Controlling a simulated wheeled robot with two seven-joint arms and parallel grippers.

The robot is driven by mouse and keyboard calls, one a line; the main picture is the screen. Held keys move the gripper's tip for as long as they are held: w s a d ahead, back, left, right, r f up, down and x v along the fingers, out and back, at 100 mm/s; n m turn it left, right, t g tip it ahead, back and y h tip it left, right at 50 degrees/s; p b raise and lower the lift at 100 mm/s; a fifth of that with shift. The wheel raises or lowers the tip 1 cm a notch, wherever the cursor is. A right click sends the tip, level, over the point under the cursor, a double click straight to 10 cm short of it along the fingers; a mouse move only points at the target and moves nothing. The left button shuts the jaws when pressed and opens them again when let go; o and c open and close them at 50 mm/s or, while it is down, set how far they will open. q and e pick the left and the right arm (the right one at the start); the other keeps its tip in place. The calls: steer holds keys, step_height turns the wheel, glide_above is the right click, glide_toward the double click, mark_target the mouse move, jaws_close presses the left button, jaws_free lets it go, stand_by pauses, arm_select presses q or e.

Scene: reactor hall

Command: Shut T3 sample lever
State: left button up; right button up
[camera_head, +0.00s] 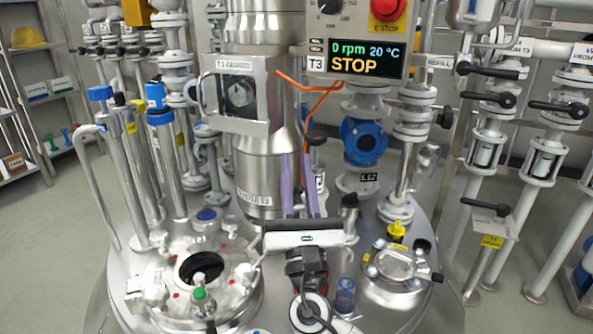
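My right gripper (297,158) reaches up from the bottom centre, with a white and black body and two purple fingers. The fingers are apart, with a narrow gap and nothing seen between them. They are in front of the steel column above the vessel lid. A black-handled lever (487,206) sits at the right above a yellow tag (492,241) that seems to read T3; the rest of its print is too small to read. It may be the T3 sample lever. The gripper is well to its left and apart from it. My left gripper is not in view.
A T3 display (368,63) reads STOP, 0 rpm, 20 °C, below a red E-stop (386,8). An open round port (202,268) is at lower left. Orange cable (318,92) hangs near the column. Pipes with black levers (558,109) crowd the right; floor (521,262) shows between them.

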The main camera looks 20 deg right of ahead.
steer(key=v, duration=1)
steer(key=shift+s+f, duration=0.1)
steer(key=shift+s, duration=0.05)
